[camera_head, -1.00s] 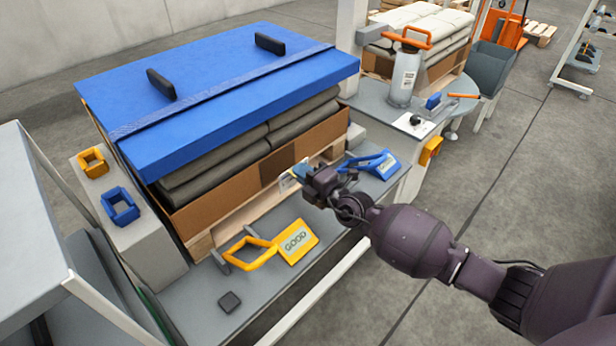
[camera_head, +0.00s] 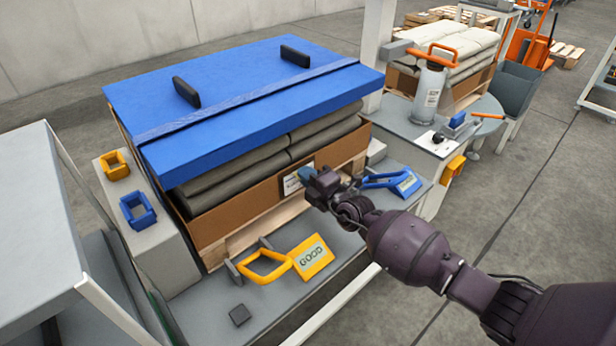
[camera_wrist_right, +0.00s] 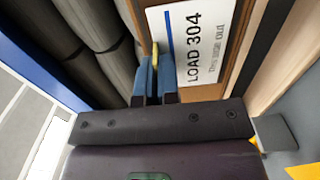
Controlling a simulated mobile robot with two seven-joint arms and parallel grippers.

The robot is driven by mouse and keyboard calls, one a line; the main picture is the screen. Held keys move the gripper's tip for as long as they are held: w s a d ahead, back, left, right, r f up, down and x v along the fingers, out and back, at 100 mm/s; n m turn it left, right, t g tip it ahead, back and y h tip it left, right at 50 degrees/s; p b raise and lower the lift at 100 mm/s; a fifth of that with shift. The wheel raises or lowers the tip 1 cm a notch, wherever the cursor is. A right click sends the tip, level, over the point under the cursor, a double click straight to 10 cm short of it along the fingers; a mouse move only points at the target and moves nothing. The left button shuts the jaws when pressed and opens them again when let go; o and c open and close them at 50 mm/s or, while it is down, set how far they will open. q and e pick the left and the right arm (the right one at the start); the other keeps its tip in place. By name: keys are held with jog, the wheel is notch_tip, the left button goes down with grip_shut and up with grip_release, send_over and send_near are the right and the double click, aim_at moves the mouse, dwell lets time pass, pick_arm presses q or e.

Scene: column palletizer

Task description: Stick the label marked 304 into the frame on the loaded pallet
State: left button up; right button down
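The white label reading LOAD 304 (camera_wrist_right: 193,50) fills the upper middle of the right wrist view. It also shows in the head view (camera_head: 291,184), upright against the front of the brown carton (camera_head: 230,217) on the loaded pallet. My right gripper (camera_head: 308,173) is at its right edge. In the right wrist view its two blue fingers (camera_wrist_right: 155,78) are close together, with a yellow-green tab (camera_wrist_right: 155,50) between them at the label's edge. The dark frame (camera_head: 304,165) shows only partly behind the label; I cannot tell whether the label sits inside it. My left gripper is out of view.
A blue lid (camera_head: 235,95) overhangs the carton above the label. A yellow GOOD paddle (camera_head: 312,257) and a blue paddle (camera_head: 405,183) lie on the grey ledge below. A grey bottle with orange handle (camera_head: 428,95) stands on the bench behind.

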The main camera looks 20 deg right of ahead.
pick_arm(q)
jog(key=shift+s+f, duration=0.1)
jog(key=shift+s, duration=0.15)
pick_arm(e)
jog(key=shift+f, duration=0.1)
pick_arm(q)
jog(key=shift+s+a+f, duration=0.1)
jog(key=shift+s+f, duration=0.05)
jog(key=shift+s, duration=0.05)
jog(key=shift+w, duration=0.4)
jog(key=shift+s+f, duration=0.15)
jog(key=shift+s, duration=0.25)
pick_arm(e)
jog(key=shift+w+a, duration=0.1)
jog(key=shift+w, duration=0.2)
dwell(0.4)
jog(key=c, duration=1.3)
grip_release()
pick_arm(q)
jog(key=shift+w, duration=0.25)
pick_arm(e)
jog(key=shift+o, duration=0.2)
